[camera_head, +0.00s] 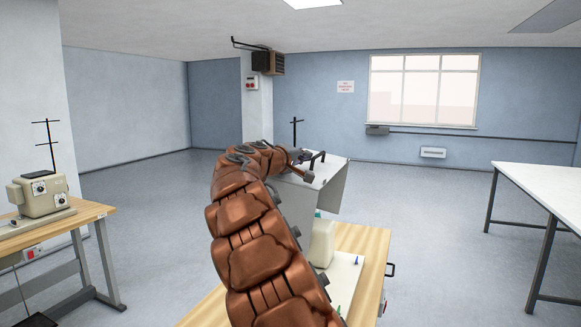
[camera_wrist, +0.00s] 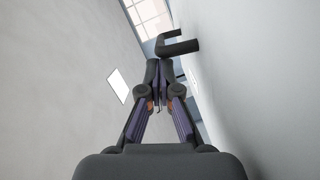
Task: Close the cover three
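A light grey cover panel (camera_head: 332,183) stands raised and tilted beyond my arm in the head view. A black bar handle (camera_head: 313,161) is fixed on it. My gripper (camera_head: 301,156) is at the panel's upper left, close to the handle and partly hidden by my arm. In the wrist view, my gripper (camera_wrist: 159,72) has its fingertips together with nothing seen between them. The black handle (camera_wrist: 180,46) shows just beyond the tips, apparently not gripped; whether they touch is unclear. The pale panel surface (camera_wrist: 265,80) fills the right side. No number on the cover is readable.
A sewing machine (camera_head: 40,195) is on a table at left. A white table (camera_head: 545,183) is at right. Floor between is clear.

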